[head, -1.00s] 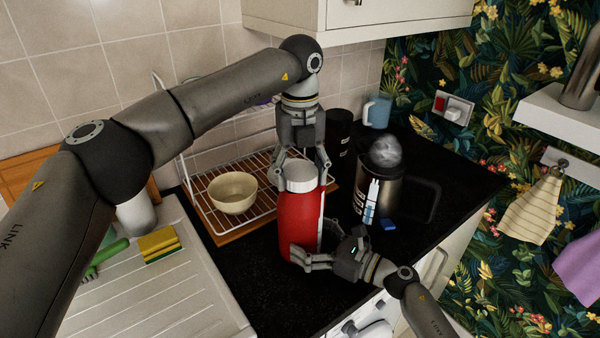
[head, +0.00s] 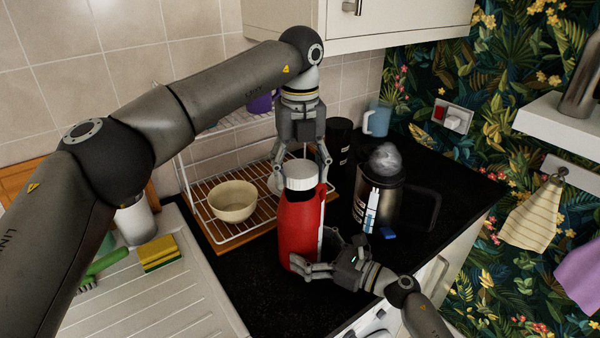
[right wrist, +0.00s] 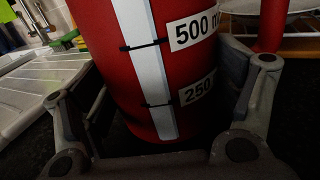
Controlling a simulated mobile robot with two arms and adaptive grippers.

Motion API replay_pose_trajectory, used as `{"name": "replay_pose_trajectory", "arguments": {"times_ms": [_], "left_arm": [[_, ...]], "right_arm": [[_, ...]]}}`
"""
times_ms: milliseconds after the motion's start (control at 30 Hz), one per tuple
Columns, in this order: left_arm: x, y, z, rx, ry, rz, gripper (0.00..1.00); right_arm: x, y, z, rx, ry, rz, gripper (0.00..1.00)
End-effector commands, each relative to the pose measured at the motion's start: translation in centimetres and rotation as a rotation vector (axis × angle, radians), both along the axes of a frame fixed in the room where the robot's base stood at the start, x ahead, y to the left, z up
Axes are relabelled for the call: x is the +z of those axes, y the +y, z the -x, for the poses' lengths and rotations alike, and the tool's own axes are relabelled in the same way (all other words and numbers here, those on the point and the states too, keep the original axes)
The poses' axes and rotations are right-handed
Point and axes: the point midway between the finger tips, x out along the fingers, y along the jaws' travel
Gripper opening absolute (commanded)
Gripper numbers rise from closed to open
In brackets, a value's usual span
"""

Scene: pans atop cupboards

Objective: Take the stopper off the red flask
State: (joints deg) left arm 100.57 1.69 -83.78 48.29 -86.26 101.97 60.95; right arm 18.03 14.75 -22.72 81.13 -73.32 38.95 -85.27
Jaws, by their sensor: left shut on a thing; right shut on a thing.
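The red flask (head: 298,232) stands upright on the dark worktop in the head view. Its white stopper (head: 299,172) is right above the flask's mouth, with a dark band showing below it; I cannot tell whether the two are fully apart. My left gripper (head: 302,171) comes from above and is shut on the stopper's sides. My right gripper (head: 316,255) is shut on the flask's lower body from the front right. In the right wrist view the flask (right wrist: 120,60), with its white strip and volume labels, stands between the right gripper's fingers (right wrist: 165,100).
A cream bowl (head: 233,201) sits in the dish rack (head: 200,225) to the left. A dark canister (head: 387,195) and a blue block (head: 388,233) are on the right. A blue mug (head: 377,119) stands behind. A sponge (head: 158,252) lies on the drainer.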

Motion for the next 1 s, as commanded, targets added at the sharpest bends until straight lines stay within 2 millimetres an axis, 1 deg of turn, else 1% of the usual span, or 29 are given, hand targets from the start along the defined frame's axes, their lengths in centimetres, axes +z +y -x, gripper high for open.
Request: {"name": "replay_pose_trajectory", "arguments": {"times_ms": [33,100,200,433,467,500,567,867,1000], "left_arm": [[0.8,-0.1,0.0,0.0,-0.003,0.001,0.34],[1.8,-0.1,0.0,0.0,-0.002,0.001,0.34],[2.8,-0.1,0.0,0.001,-0.003,0.002,0.34],[3.0,0.0,0.0,-0.001,0.0,0.002,0.34],[3.0,0.0,0.0,0.0,0.0,0.002,0.34],[3.0,0.0,0.0,0.0,0.0,0.002,0.34],[3.0,0.0,0.0,0.0,0.0,0.001,0.34],[3.0,0.0,0.0,0.0,0.0,0.001,0.34],[3.0,0.0,0.0,0.0,0.0,0.001,0.34]], "right_arm": [[0.0,0.0,0.0,-0.001,0.001,-0.001,0.18],[0.0,0.0,0.0,-0.001,0.001,-0.001,0.18],[0.0,0.0,0.0,-0.001,0.001,-0.001,0.18],[0.0,0.0,0.0,-0.001,0.001,-0.001,0.18],[0.0,0.0,0.0,-0.001,0.001,-0.001,0.88],[0.0,0.0,0.0,-0.001,0.001,-0.001,0.93],[0.0,0.0,0.0,-0.001,0.001,-0.001,1.0],[0.0,0.0,0.0,0.0,0.0,0.0,1.0],[-0.1,-0.4,0.2,-0.001,0.001,0.0,1.0]]}}
